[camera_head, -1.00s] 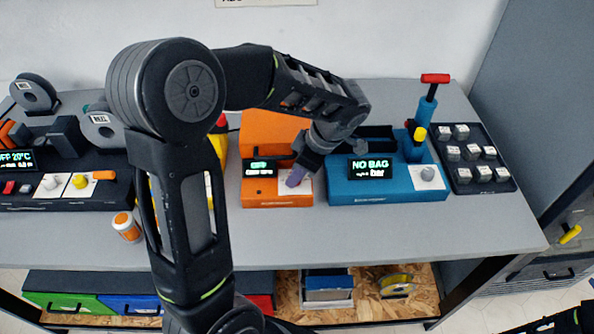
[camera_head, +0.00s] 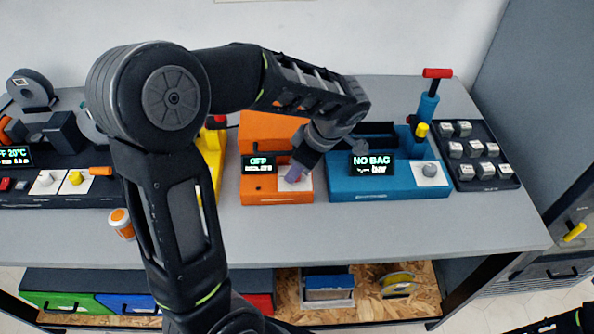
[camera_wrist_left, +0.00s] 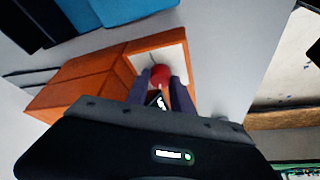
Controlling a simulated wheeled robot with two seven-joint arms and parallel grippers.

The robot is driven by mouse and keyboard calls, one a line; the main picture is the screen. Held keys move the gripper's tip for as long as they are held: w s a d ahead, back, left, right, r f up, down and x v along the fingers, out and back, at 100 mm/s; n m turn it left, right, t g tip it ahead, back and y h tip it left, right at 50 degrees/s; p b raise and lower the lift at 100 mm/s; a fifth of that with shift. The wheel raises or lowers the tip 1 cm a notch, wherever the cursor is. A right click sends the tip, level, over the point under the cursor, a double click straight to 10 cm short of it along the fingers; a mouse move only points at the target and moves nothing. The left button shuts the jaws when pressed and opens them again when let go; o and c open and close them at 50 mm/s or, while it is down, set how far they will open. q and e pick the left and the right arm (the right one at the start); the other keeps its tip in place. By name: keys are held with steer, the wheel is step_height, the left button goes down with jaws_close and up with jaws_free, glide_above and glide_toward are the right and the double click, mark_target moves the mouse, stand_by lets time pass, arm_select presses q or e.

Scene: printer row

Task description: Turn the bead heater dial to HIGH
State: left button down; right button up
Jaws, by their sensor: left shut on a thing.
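The orange machine (camera_head: 265,185) sits mid-bench, and its small display (camera_head: 258,166) reads OFF in green, with smaller text too small to read. A white plate on its front right carries a red dial (camera_wrist_left: 160,73), seen in the left wrist view. My left gripper (camera_head: 294,175) comes down over this plate. In the left wrist view its two purple fingers (camera_wrist_left: 160,80) are shut on the red dial, one on each side. The fingers hide the dial in the head view. The dial's pointer and markings are not readable.
A blue machine (camera_head: 345,186) reading NO BAG stands close on the right, with a red-handled pump (camera_head: 430,100). A dark tray (camera_head: 492,182) of metal cubes is beyond it. The bench front (camera_head: 400,225) is clear.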

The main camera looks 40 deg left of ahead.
arm_select(q)
steer(key=m+t+b, duration=0.1)
steer(key=m+b, duration=0.1)
steer(key=m+t+b, duration=0.1)
steer(key=m+b, duration=0.1)
steer(key=b, duration=0.1)
steer(key=shift+s+f+m+b, duration=0.15)
steer(key=shift+f+m+b, duration=0.05)
steer(key=shift+m+b, duration=0.2)
steer(key=m+b, duration=0.1)
steer(key=m, duration=0.1)
steer(key=m+t+b, duration=0.1)
steer(key=m+b, duration=0.1)
steer(key=shift+s+a+r+m+t+h, duration=0.1)
steer(key=shift+m+t+h, duration=0.2)
steer(key=shift+h, duration=0.1)
steer(key=m+t+h+b, duration=0.1)
steer(key=m, duration=0.2)
steer(key=shift+s+r+m, duration=0.1)
steer(key=shift+m, duration=0.2)
steer(key=shift+a+m+h, duration=0.1)
steer(key=shift+m+h, duration=0.7)
steer(key=shift+m, duration=1)
steer(key=c, duration=1.1)
jaws_free()
